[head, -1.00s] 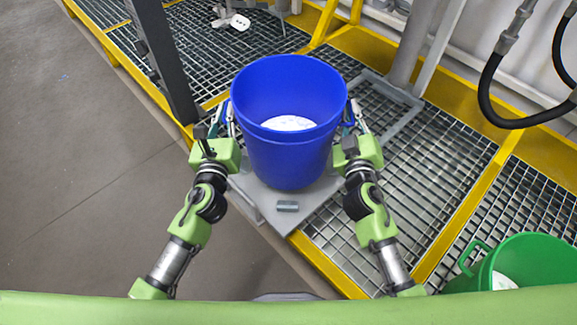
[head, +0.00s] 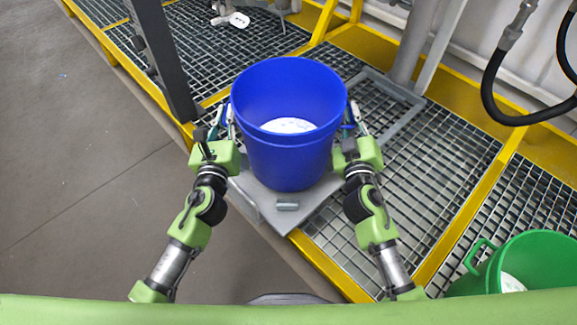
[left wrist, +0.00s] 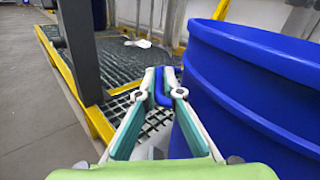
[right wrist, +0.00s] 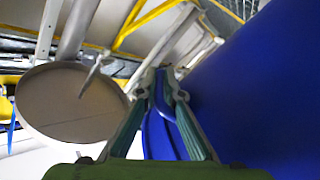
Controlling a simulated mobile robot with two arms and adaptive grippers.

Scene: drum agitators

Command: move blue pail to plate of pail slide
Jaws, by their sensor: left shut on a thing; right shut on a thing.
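The blue pail (head: 290,150) is upright between my two grippers, with some white material (head: 288,125) inside. My left gripper (head: 226,120) is shut on the pail's left handle; in the left wrist view the blue handle (left wrist: 162,88) is between its fingers. My right gripper (head: 354,120) is shut on the right handle, and blue shows between its fingers in the right wrist view (right wrist: 167,92). The grey plate of the pail slide (head: 262,203) lies under the pail in the head view. The pail's base overlaps it; I cannot tell whether they touch.
A green pail (head: 538,258) with white contents stands at the lower right. A dark post (head: 162,65) rises behind my left gripper. A black hose (head: 492,90) hangs at the right. Bare floor (head: 75,150) is clear at the left.

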